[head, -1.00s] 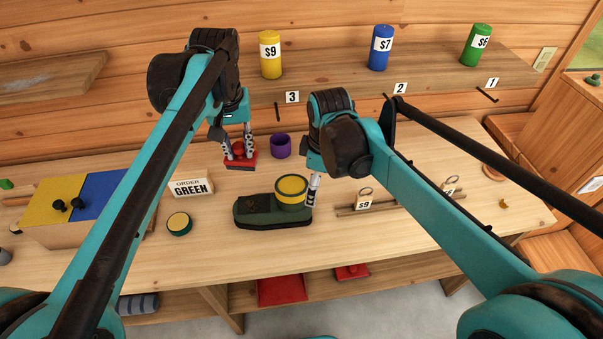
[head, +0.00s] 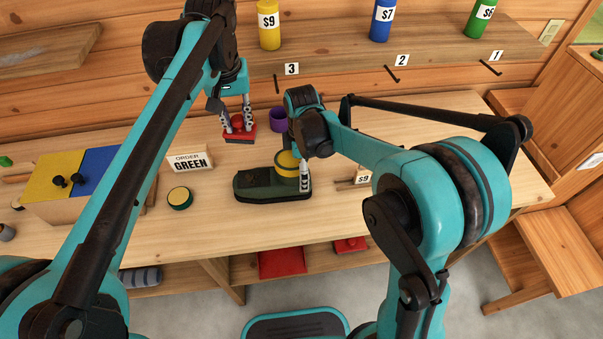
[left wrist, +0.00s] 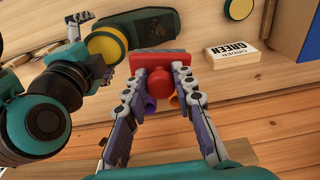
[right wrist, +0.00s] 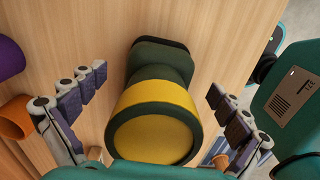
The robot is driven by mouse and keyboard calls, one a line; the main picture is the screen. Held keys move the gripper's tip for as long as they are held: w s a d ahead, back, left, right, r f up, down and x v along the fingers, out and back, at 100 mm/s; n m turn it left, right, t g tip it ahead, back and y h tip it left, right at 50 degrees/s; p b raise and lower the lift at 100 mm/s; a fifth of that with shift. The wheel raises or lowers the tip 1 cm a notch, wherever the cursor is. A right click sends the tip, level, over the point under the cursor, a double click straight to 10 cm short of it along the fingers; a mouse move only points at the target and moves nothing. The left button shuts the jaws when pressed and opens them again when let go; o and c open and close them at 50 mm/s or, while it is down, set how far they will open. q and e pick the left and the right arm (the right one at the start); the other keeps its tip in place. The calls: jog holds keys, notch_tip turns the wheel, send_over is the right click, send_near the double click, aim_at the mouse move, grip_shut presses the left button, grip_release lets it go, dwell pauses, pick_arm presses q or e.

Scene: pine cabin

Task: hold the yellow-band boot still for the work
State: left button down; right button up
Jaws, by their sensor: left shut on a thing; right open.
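The yellow-band boot (head: 270,190) is dark green and lies on the workbench, its sole flat and its round yellow-banded shaft (head: 287,163) upright. In the right wrist view the boot (right wrist: 155,110) stands between the spread fingers, with a gap on both sides. My right gripper (head: 304,180) is open, and only one finger shows in the head view, in front of the shaft. My left gripper (head: 237,122) is shut on a red block with a round knob (left wrist: 168,80), behind and left of the boot. The boot (left wrist: 150,35) also shows beyond it in the left wrist view.
A yellow-topped round tin (head: 180,198) and an ORDER GREEN sign (head: 189,162) stand left of the boot. A purple cup (head: 278,120) is behind it. The box with yellow and blue lids (head: 75,185) is far left.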

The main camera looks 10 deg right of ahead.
jog(key=shift+f, duration=1.25)
jog(key=c, duration=1.4)
jog(key=shift+c, duration=0.2)
